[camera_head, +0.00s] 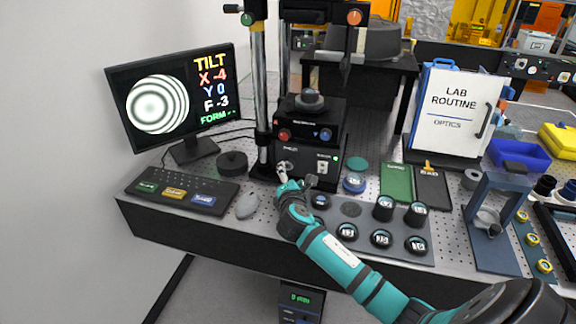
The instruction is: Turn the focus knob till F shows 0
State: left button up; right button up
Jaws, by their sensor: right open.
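The monitor (172,97) at the left shows a ring pattern and the readings X -4, Y 0 and F -3. The black interferometer (300,158) stands behind the table's middle. It has a red knob (284,135) and a blue knob (325,135) on its front. Higher up are an orange knob (354,17) and a green knob (247,19). I cannot tell from any label which knob is focus. My right gripper (283,171) is open, at the lower left front of the interferometer. It partly hides that front, and contact is unclear. My left gripper is not in view.
A black keypad (182,191), a grey mouse (247,206) and a black puck (232,163) lie left of my arm.

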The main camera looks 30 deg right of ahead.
aim_at(288, 166)
jog(key=x, duration=0.7)
jog(key=shift+w, duration=0.1)
jog(key=shift+c, duration=0.5)
jog(key=c, duration=1.1)
jog(key=shift+f+m+b, duration=0.25)
jog(key=shift+m+b, duration=0.05)
jog(key=shift+b, duration=0.35)
jog(key=m+t+b, duration=0.1)
jog(key=m+b, duration=0.1)
jog(key=b, duration=0.2)
jog(key=m+t+b, duration=0.1)
jog(key=m+b, duration=0.1)
jog(key=b, duration=0.2)
jog(key=m+t+b, duration=0.1)
jog(key=m+b, duration=0.1)
jog(key=b, duration=0.2)
jog(key=shift+f, duration=0.25)
jog(key=shift+r+m+h+b, duration=0.2)
jog(key=shift+m+h+b, duration=0.1)
jog(key=shift+m+b, duration=0.4)
